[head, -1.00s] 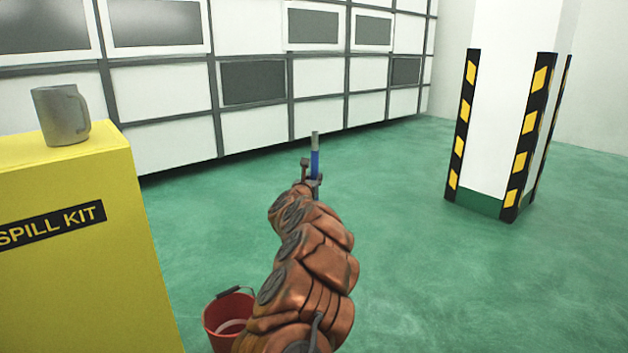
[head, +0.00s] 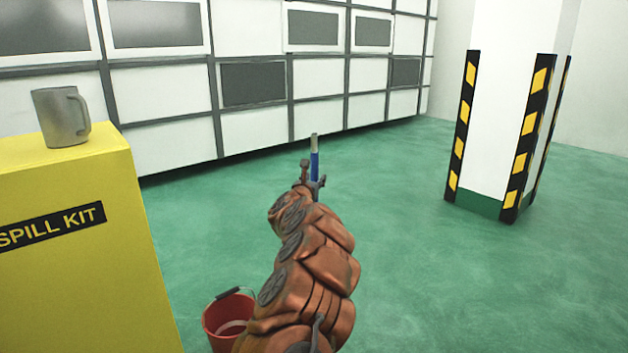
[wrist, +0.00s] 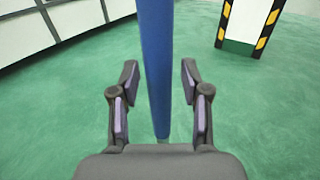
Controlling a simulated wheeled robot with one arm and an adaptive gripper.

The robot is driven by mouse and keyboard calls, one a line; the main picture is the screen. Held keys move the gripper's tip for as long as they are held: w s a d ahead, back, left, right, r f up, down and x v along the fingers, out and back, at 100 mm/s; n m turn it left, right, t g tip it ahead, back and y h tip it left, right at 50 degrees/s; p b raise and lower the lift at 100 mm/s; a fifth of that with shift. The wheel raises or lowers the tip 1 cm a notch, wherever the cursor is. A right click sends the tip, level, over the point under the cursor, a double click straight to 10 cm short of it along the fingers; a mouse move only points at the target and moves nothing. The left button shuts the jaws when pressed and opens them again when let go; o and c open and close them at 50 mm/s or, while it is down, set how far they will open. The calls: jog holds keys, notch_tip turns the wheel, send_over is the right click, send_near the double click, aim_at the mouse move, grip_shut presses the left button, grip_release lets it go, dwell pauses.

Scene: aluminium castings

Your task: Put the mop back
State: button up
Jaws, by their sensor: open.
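The mop shows as a thin upright handle (head: 315,160), blue with a grey top end, in the head view just beyond my gripper (head: 312,182). In the wrist view the blue handle (wrist: 157,60) stands between the two fingers of my gripper (wrist: 160,80). The fingers are open, with a gap on each side of the handle. The mop's lower part and head are hidden behind my arm in the head view. A red bucket (head: 222,322) stands on the floor at the lower left of my arm, partly covered by it.
A yellow spill kit cabinet (head: 75,265) with a grey mug (head: 62,117) on top stands close at the left. A white pillar (head: 498,110) with black and yellow corner guards stands at the right. A panelled wall (head: 165,90) runs along the back. The green floor between is clear.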

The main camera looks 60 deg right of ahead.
jog(key=v, duration=1.2)
jog(key=shift+p, duration=0.4)
dwell(0.3)
jog(key=shift+s, duration=0.1)
